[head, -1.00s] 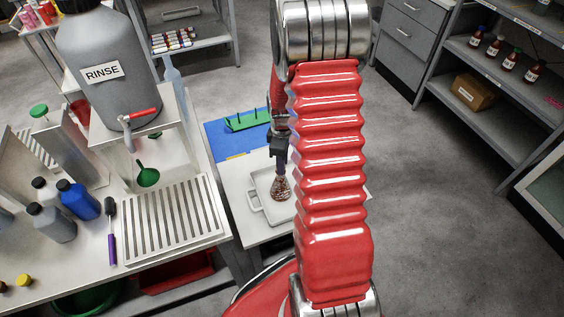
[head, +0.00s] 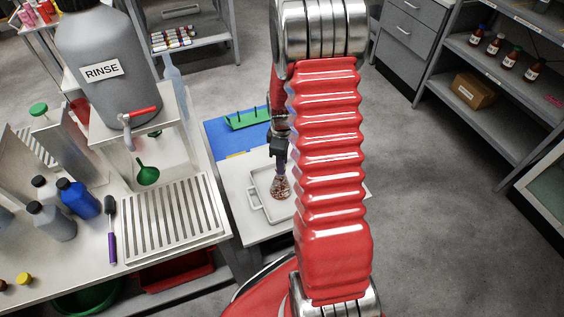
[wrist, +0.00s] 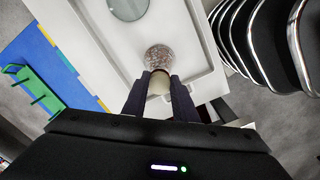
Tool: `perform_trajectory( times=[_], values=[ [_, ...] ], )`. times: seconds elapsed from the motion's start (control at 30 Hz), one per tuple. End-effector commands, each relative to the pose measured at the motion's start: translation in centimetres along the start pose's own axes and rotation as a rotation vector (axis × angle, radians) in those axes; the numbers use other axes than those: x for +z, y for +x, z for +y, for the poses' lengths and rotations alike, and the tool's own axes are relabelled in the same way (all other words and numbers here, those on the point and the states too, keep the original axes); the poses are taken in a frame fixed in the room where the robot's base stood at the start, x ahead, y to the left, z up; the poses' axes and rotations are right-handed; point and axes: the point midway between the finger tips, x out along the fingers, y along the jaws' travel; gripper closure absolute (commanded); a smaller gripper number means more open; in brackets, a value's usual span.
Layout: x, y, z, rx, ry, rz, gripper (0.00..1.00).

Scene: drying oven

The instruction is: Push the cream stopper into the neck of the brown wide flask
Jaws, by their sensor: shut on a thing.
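The brown wide flask (head: 281,188) stands upright on the white tray, its glass speckled brown. It also shows in the wrist view (wrist: 158,57), just beyond my fingertips. The cream stopper (wrist: 159,84) is between the two dark fingers of my gripper (wrist: 160,80), which is shut on it. In the head view my gripper (head: 280,168) points down directly above the flask, at its neck. The stopper is lined up with the flask, but I cannot tell how far it sits in the neck, as the fingers and stopper hide the rim.
The white tray (head: 256,207) lies on a small white table beside a blue mat (head: 222,142) with a green rack (head: 248,118). The left bench holds a drying rack, bottles and a large RINSE container (head: 103,40).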

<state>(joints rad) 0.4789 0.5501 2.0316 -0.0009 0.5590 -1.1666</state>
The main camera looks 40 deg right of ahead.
Motion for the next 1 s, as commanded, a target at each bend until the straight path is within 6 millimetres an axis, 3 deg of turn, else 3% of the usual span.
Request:
perform_trajectory(
  times=[0.83, 0.87, 1.0],
  values=[
    [-0.01, 0.6, -0.03, 0.0, 0.0, 0.0, 0.95],
    [-0.01, 0.6, -0.03, 0.0, 0.0, 0.0, 0.74],
    [-0.01, 0.6, -0.03, 0.0, 0.0, 0.0, 0.64]
  ],
)
